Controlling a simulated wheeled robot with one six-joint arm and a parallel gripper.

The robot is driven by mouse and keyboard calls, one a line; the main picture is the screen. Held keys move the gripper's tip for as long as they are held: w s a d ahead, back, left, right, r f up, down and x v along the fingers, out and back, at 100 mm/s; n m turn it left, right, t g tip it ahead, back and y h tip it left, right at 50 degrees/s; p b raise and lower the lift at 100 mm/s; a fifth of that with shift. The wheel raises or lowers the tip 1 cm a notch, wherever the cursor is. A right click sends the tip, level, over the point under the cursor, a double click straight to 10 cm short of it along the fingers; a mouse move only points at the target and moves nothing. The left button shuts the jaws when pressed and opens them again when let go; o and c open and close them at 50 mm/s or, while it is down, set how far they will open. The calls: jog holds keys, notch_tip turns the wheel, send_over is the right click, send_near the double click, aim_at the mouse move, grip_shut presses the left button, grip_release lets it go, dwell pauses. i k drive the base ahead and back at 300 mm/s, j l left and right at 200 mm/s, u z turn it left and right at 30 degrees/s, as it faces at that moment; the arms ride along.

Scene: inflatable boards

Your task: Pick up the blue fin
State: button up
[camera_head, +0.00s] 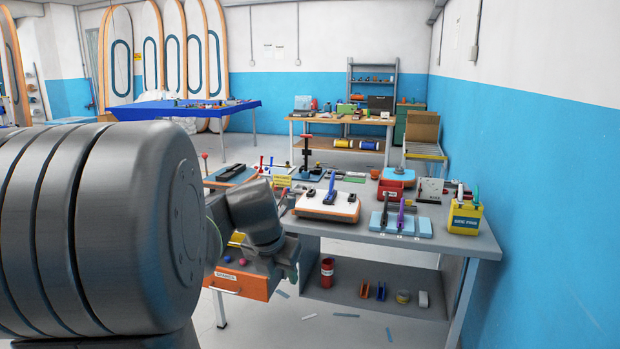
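A narrow blue piece (330,188) that looks like the blue fin stands upright on a white board with an orange edge (345,212), on the grey workbench (470,245). Dark blocks sit on either side of it. A purple fin (401,215) and a dark fin (384,212) stand in a light blue rack to the right. My arm fills the left of the view, and its wrist is in front of the bench's left end. My gripper (288,268) is small, dark and mostly hidden at the wrist's lower end, left of and below the board. Its fingers cannot be made out.
A yellow box (464,220) holding upright pieces stands at the bench's right end. An orange drawer (240,284) sticks out beneath my wrist. The lower shelf (395,307) holds a red can and small pieces.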

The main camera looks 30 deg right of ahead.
aim_at(331, 191)
jog(key=i+l, duration=0.55)
jog(key=l, duration=0.2)
jog(key=i+l+u, duration=0.1)
jog(key=i+l, duration=0.45)
jog(key=l, duration=0.25)
jog(key=i+l, duration=0.55)
jog(key=l, duration=0.25)
jog(key=i+l+u, duration=0.1)
jog(key=i+l, duration=0.2)
jog(key=l, duration=0.1)
